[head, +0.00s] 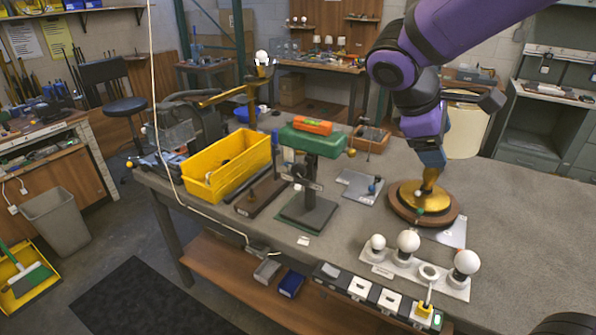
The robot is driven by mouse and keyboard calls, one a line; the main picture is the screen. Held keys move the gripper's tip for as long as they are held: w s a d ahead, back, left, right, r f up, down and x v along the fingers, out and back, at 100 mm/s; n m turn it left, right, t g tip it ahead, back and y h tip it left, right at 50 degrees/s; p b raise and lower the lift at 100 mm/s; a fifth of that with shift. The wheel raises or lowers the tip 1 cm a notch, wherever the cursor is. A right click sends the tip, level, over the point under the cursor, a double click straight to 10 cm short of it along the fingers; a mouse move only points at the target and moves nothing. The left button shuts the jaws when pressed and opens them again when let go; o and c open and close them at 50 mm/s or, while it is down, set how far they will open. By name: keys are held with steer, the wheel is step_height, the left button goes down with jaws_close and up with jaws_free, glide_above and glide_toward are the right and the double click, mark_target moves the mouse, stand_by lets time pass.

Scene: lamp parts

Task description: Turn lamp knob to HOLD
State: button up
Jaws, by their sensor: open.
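A lamp stands on the right part of the workbench, with a round wooden foot and brass base (430,203). A cream drum shade (466,128) shows behind my arm at the same place. A small green, knob-like spot (419,211) shows at the front of the brass base; I cannot tell if it is the lamp knob. My gripper (432,166), blue, points down at the brass stem just above the base. Its jaws are open; whether they touch the lamp I cannot tell. No HOLD mark can be read at this size.
In front are a white bulb board (413,272) with several bulbs and a power strip (376,295) along the bench edge. To the left stand a green-topped stand (318,142), a metal plate (355,186) and a yellow bin (228,170). The bench's right side is clear.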

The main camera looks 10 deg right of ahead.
steer(key=w+a+f+n+t+h, duration=0.2)
steer(key=w+a+f+n+h, duration=0.2)
steer(key=w+a+n, duration=0.3)
steer(key=n+t, duration=1.1)
steer(key=n, duration=0.3)
glide_toward(296, 172)
steer(key=shift+y, duration=0.3)
steer(key=x, duration=1)
steer(key=shift+w+d+r, duration=0.15)
steer(key=shift+d+r, duration=0.05)
steer(key=shift+d, duration=0.2)
steer(key=c, duration=0.9)
